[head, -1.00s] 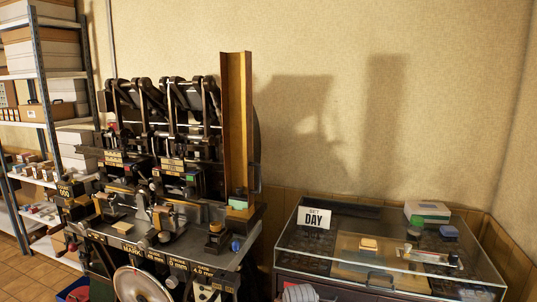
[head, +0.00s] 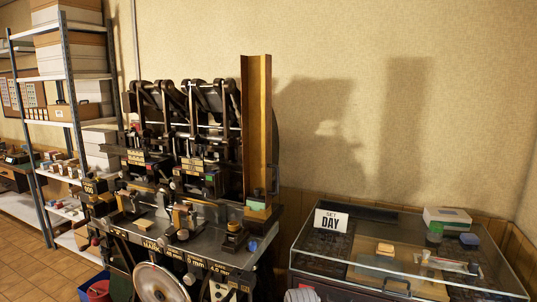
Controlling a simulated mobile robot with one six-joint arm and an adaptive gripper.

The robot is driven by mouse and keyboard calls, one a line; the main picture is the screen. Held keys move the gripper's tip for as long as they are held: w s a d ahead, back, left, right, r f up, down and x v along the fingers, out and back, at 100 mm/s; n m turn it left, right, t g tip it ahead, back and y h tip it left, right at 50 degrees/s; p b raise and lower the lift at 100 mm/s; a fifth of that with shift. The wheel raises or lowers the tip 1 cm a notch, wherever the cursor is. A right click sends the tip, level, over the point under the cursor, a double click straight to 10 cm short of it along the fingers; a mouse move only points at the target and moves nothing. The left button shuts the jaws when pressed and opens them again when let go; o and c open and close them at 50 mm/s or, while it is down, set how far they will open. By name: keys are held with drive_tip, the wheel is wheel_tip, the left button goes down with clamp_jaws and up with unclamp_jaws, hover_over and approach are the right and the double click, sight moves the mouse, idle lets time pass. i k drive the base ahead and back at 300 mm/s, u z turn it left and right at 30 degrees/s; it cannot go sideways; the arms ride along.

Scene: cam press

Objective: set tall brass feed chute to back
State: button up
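The tall brass feed chute (head: 257,130) stands upright at the right end of the dark cam press (head: 190,190). It is an open channel, and a pale green block (head: 257,207) shows at its foot. A small dark knob-like part (head: 233,232) and a blue knob (head: 252,246) sit just in front of the chute's base. A grey rounded piece (head: 301,295) shows at the bottom edge, and I cannot tell what it is. My gripper is not in view.
Shelving (head: 75,110) with boxes stands at left. Blue and red bins (head: 96,288) lie on the floor at the press's left front.

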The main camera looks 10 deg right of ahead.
sight(256, 72)
drive_tip(key=i, duration=0.9)
drive_tip(key=z, duration=0.05)
